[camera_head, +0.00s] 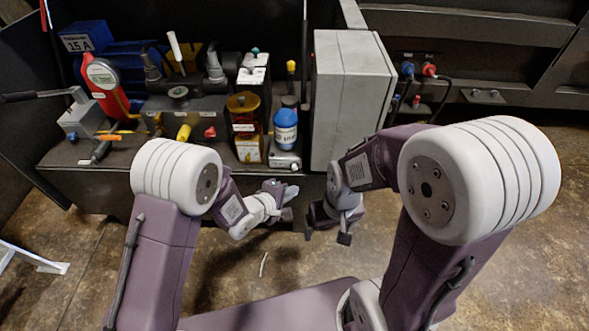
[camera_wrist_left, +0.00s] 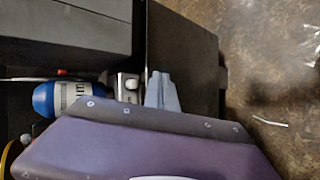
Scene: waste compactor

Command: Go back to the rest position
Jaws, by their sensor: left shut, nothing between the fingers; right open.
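My left gripper (camera_head: 290,192) is in the middle of the head view, in front of the bench's front edge, shut and empty. Its pale fingers show close together in the left wrist view (camera_wrist_left: 162,92), over the dark bench edge. My right gripper (camera_head: 327,236) is just right of it and a little lower, open with nothing between its fingers. The two grippers are close but apart. Both arms are bent, with my purple links and white joints filling the lower part of the head view.
The bench (camera_head: 100,180) holds a blue-capped bottle (camera_head: 285,128), a grey box (camera_head: 348,95), a red gauge (camera_head: 103,80) and an amber container (camera_head: 243,112). The bottle also shows in the left wrist view (camera_wrist_left: 62,98). The brown floor (camera_head: 545,250) is mostly clear, with a thin white strip (camera_head: 263,264).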

